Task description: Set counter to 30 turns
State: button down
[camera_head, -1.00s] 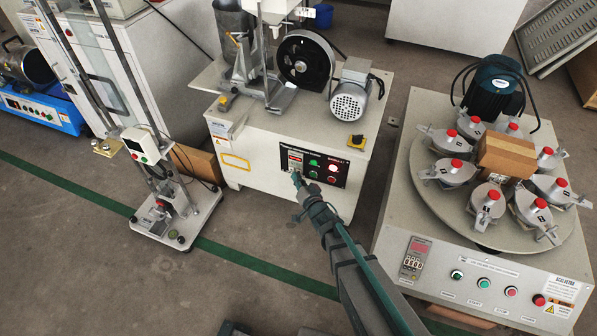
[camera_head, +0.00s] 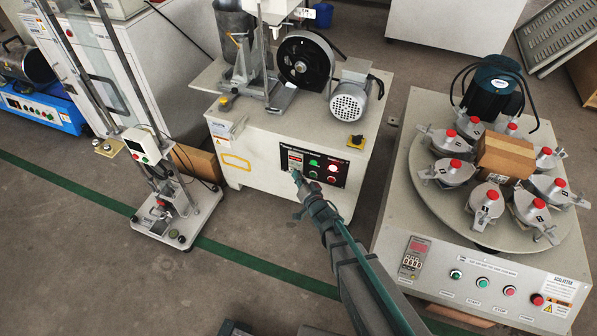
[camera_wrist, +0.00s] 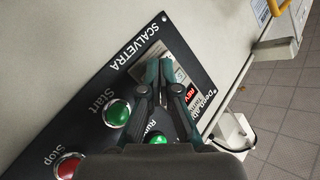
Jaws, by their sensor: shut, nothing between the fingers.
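The counter (camera_head: 295,156) is a small unit at the left of the black control panel (camera_head: 334,177) on the front of the white machine. In the wrist view the counter (camera_wrist: 179,73) has a light face beside a red REV label (camera_wrist: 190,92), and my fingers cover part of it. Its digits cannot be read. My gripper (camera_wrist: 162,70) is shut and empty, with its fingertips over the counter's face. I cannot tell whether they touch it. In the head view my gripper (camera_head: 297,178) is just below the counter.
The panel also carries a green Start button (camera_wrist: 117,113), a red Stop button (camera_wrist: 68,166) and a green Run light (camera_wrist: 158,139) close to my fingers. A round-table machine (camera_head: 400,230) stands at right, a tall stand (camera_head: 185,215) at left. Floor between is clear.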

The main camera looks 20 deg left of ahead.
jog(key=shift+s+b, duration=0.45)
jog(key=shift+s, duration=0.3)
jog(key=shift+s, duration=0.1)
jog(key=shift+s+a+b, duration=0.15)
jog(key=shift+s+b, duration=0.8)
jog(key=shift+s, duration=0.25)
jog(key=shift+s+a+b, duration=0.15)
jog(key=shift+s+b, duration=0.8)
jog(key=shift+s, duration=0.25)
